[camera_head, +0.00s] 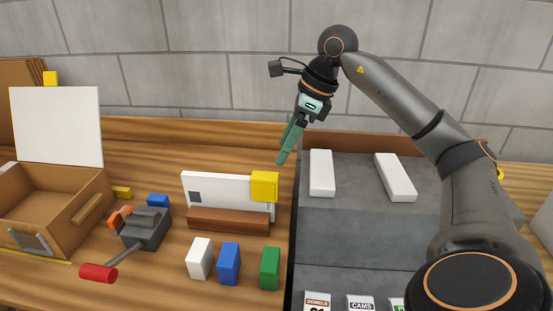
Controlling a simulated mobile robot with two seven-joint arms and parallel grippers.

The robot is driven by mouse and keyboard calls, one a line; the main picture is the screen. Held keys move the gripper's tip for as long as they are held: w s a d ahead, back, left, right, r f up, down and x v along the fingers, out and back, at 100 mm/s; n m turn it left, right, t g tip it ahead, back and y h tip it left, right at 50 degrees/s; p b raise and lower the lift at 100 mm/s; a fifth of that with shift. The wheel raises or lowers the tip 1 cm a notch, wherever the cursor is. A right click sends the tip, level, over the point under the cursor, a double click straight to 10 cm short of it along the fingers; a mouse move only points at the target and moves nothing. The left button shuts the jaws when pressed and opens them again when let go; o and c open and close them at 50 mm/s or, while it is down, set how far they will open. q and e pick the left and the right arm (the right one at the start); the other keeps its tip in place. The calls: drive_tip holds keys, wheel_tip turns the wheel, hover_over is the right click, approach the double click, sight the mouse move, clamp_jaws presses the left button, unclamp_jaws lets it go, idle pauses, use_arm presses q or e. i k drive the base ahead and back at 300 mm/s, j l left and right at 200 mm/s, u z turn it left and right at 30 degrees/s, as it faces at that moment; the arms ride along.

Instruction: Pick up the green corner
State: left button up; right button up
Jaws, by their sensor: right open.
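The green corner (269,268), a small upright green block, stands on the wooden table near the front middle. It is the rightmost in a row with a blue block (228,264) and a white block (199,258). My right gripper (284,157), with greenish fingers, hangs above the back of the table, open and empty. It points down and left, well behind and above the green corner, apart from it. My left gripper is not in view.
A white board (212,187) in a brown wooden holder (229,220), with a yellow block (264,186), stands behind the row. A grey tray (330,236) with white bars lies right. A grey vise (146,228) with a red handle and an open wooden box (57,235) are left.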

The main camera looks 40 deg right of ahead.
sight(270, 267)
drive_tip(key=k, duration=1)
